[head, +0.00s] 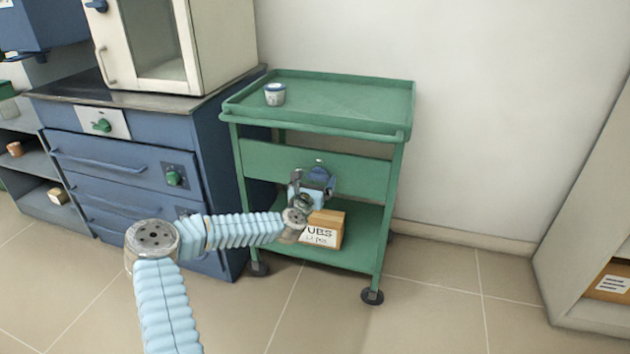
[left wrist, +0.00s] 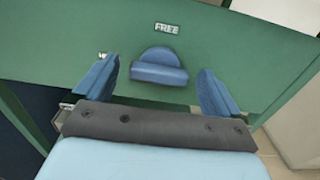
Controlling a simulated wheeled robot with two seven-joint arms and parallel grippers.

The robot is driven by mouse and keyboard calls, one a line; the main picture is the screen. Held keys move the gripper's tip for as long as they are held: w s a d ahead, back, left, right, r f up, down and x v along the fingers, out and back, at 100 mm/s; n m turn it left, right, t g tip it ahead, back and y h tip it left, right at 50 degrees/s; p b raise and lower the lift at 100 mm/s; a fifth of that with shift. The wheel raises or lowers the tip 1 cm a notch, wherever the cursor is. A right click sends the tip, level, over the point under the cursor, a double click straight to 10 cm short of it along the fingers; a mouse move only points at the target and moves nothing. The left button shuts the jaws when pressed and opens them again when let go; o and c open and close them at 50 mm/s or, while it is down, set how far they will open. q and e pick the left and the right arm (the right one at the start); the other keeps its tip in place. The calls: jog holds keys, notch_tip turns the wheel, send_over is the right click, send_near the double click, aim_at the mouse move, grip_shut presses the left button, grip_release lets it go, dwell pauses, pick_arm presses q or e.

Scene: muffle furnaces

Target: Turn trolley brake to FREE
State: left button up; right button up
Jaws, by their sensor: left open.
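The green trolley (head: 330,160) stands against the wall. The left wrist view shows its front panel (left wrist: 60,50) close up. A blue brake knob (left wrist: 158,68) sits on that panel, its grip bar lying nearly level across the picture. A white FREE label (left wrist: 166,28) is above the knob. A second small label (left wrist: 102,56) at the left is mostly hidden by a finger. My left gripper (left wrist: 158,92) is open, with one blue finger on each side of the knob and a gap to both. In the head view the gripper (head: 312,180) is at the panel and largely covers the knob.
A white cup (head: 275,94) stands on the trolley's top tray. A cardboard box (head: 324,229) sits on its lower shelf, below my left gripper. A blue cabinet (head: 110,165) stands close on the left. The floor to the right of the trolley is clear.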

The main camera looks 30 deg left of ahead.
pick_arm(q)
jog(key=c, duration=1.1)
jog(key=shift+o, duration=0.2)
jog(key=shift+f+m+b, duration=0.15)
jog(key=shift+m+b, duration=0.85)
jog(key=shift+b, duration=0.05)
jog(key=m+b, duration=0.4)
jog(key=shift+d+f, duration=0.1)
jog(key=shift+d, duration=0.1)
jog(key=m+b, duration=0.6)
jog(key=shift+d+f+m, duration=0.1)
jog(key=shift+m, duration=0.3)
jog(key=m+b, duration=0.3)
jog(key=shift+m, duration=0.4)
jog(key=shift+m+b, duration=0.7)
